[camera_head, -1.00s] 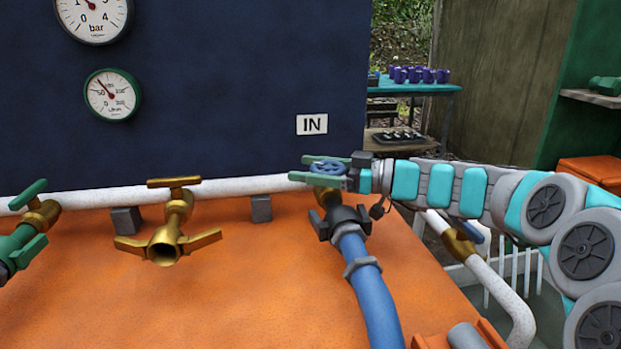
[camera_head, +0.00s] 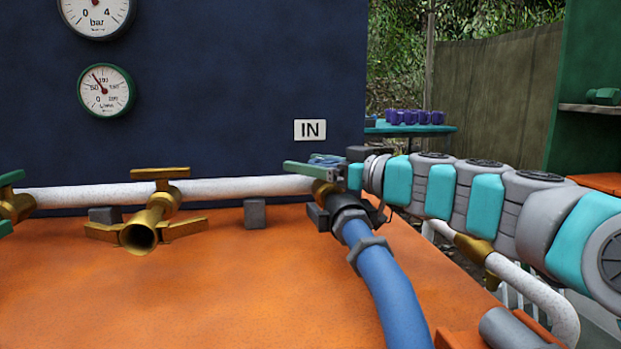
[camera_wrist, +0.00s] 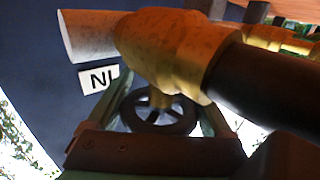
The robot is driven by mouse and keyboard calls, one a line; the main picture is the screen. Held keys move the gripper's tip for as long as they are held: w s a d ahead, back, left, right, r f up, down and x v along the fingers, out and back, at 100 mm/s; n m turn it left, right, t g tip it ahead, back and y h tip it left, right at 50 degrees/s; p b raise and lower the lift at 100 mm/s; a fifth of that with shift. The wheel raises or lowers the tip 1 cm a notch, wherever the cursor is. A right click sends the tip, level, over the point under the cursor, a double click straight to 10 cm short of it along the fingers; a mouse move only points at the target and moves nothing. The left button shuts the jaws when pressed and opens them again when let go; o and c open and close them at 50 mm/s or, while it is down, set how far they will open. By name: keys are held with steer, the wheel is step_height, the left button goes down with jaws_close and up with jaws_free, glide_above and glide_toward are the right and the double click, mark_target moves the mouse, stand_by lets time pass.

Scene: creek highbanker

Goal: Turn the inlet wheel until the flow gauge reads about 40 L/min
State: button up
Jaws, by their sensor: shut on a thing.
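In the wrist view the wheel (camera_wrist: 158,112) shows dark between the fingers, under the brass valve body (camera_wrist: 180,50). The flow gauge (camera_head: 106,91) is the lower, green-rimmed dial on the navy panel. Its red needle points up and left, seemingly between the 50 and 100 marks; the exact reading is too small to tell.
A blue hose (camera_head: 385,290) runs from the inlet valve toward the front. A brass tap (camera_head: 150,220) stands left on the orange deck (camera_head: 200,290). The bar gauge (camera_head: 97,12) is partly cut off above. A white pipe (camera_head: 530,290) lies below my arm.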

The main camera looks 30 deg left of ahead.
mark_target(327, 165)
steer(key=o, duration=1.1)
steer(key=shift+o, duration=0.2)
steer(key=s+d, duration=0.1)
steer(key=d, duration=0.6)
steer(key=shift+d, duration=0.35)
steer(key=shift+s, duration=0.1)
